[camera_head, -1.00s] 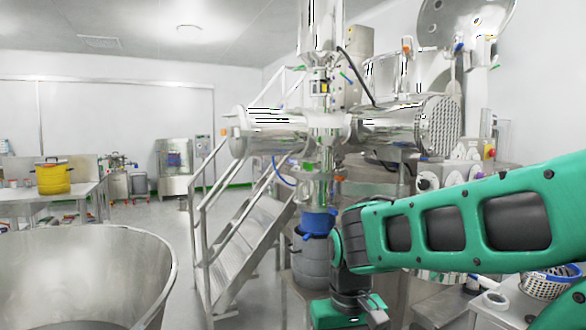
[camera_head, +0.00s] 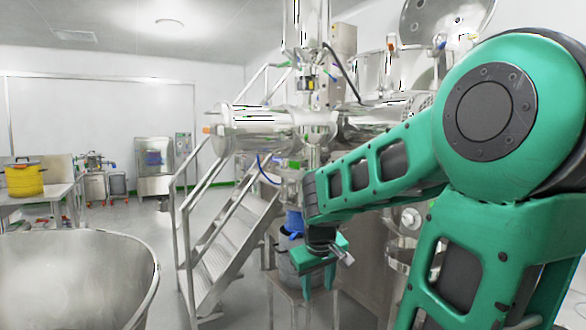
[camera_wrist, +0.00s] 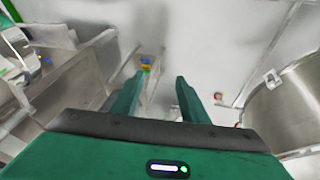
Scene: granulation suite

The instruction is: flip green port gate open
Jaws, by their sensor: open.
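A small green part (camera_head: 293,164) shows on the steel machine, above the blue collar (camera_head: 294,222); I cannot tell for sure whether it is the green port gate or how it is set. My gripper (camera_head: 318,285) is below and to the right of that part in the head view, in front of the machine's lower section, and not touching it as far as I can see. In the wrist view my gripper (camera_wrist: 158,80) has its two fingers apart with nothing between them. I cannot make out the gate in the wrist view.
Metal stairs with railings (camera_head: 225,250) stand left of the machine. A large steel bowl (camera_head: 75,275) fills the lower left. A yellow pot (camera_head: 24,180) sits on a table at the far left. Open floor lies between the bowl and the back wall.

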